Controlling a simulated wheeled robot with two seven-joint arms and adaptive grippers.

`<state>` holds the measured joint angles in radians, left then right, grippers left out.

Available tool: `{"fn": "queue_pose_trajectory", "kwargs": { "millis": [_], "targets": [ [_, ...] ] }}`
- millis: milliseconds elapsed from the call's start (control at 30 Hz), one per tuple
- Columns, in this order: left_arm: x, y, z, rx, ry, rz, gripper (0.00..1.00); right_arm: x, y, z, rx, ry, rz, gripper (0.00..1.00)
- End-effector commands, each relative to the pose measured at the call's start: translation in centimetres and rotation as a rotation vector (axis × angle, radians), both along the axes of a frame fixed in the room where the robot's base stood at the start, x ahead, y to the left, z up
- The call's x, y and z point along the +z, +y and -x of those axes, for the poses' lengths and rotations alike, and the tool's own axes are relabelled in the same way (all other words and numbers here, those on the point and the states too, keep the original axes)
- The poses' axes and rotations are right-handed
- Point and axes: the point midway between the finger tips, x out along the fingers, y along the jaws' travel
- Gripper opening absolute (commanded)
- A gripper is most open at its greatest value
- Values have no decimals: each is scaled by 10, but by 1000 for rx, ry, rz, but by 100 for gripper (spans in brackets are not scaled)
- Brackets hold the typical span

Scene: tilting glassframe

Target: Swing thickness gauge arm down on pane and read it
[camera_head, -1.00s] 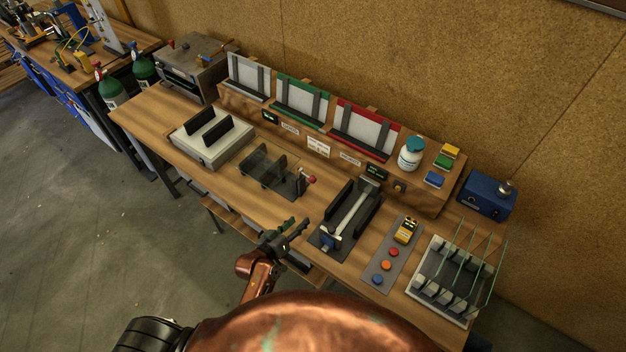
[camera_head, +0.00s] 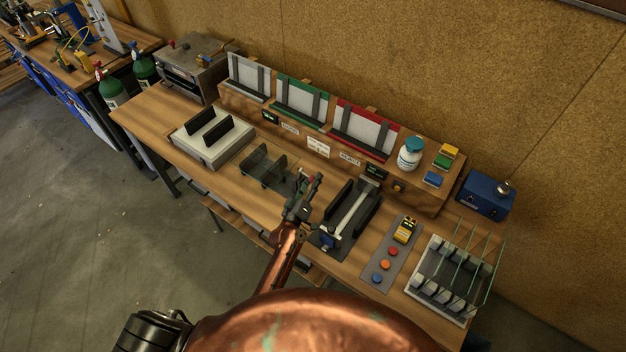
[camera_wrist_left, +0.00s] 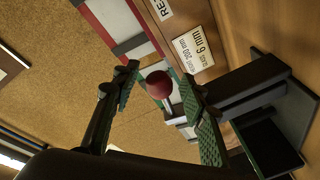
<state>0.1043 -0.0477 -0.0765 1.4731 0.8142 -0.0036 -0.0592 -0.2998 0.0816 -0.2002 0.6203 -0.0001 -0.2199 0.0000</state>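A dark fixture (camera_head: 262,168) with upright black plates stands mid-bench in the head view. Before my gripper covered that spot, a red knob showed at its right end. My left gripper (camera_head: 314,182) is at this end, hiding part of it. In the left wrist view, the red knob (camera_wrist_left: 158,85) appears between the open fingers of the left gripper (camera_wrist_left: 160,80), with gaps on both sides; its depth relative to the tips is unclear. I cannot make out a pane in the fixture. A small dark display (camera_head: 375,171) is on the ledge; its reading is illegible. My right gripper is out of view.
A black fixture with a pale bar (camera_head: 352,212) stands close right of my left gripper. A button panel (camera_head: 391,256) and a rack with thin green-edged panes (camera_head: 452,280) are farther right. A white box with black rails (camera_head: 205,142) is left. A ledge with coloured racks runs behind.

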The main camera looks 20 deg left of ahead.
Motion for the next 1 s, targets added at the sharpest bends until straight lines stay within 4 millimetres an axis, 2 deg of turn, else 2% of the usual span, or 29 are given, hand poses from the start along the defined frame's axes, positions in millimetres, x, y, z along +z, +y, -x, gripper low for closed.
{"fn": "queue_pose_trajectory", "kwargs": {
  "millis": [100,367,900,1000],
  "targets": [
    [0,0,-6,1,0,-2,40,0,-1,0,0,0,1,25],
    [0,0,-7,1,1,-1,40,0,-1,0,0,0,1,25],
    [0,0,-6,1,1,-1,3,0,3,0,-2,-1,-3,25],
    [0,0,-6,1,1,-1,0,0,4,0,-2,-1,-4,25]
  ]
}}
